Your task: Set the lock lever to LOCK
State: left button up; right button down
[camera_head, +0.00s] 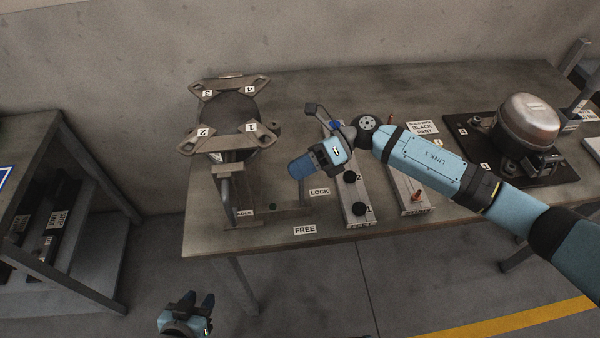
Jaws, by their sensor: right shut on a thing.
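My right gripper (300,167) reaches in from the right over the table, above and behind the white LOCK label (319,192). Its blue fingers are shut on the lock lever, which the fingers and wrist largely hide, so its exact angle cannot be told. The FREE label (305,230) lies nearer the table's front edge. To the left stands a metal fixture (228,190) with a dark compressor (230,108) under numbered brackets. My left gripper (199,299) is low in front of the table, apart from everything, with its fingers open and empty.
A rail with black knobs (355,205) stands right of the labels, close to my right wrist. A second rail (410,192) lies under my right forearm. A silver compressor (527,120) sits on a dark plate at the right. A side table (30,145) is at the left.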

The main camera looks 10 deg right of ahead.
jog(key=shift+f, duration=0.3)
jog(key=c, duration=0.9)
grip_release()
jog(key=shift+r, duration=0.15)
jog(key=shift+w, duration=0.1)
jog(key=shift+w+d, duration=0.2)
jog(key=shift+d, duration=0.25)
jog(key=b+v, duration=0.2)
jog(key=v, duration=1.1)
jog(key=shift+a, duration=0.1)
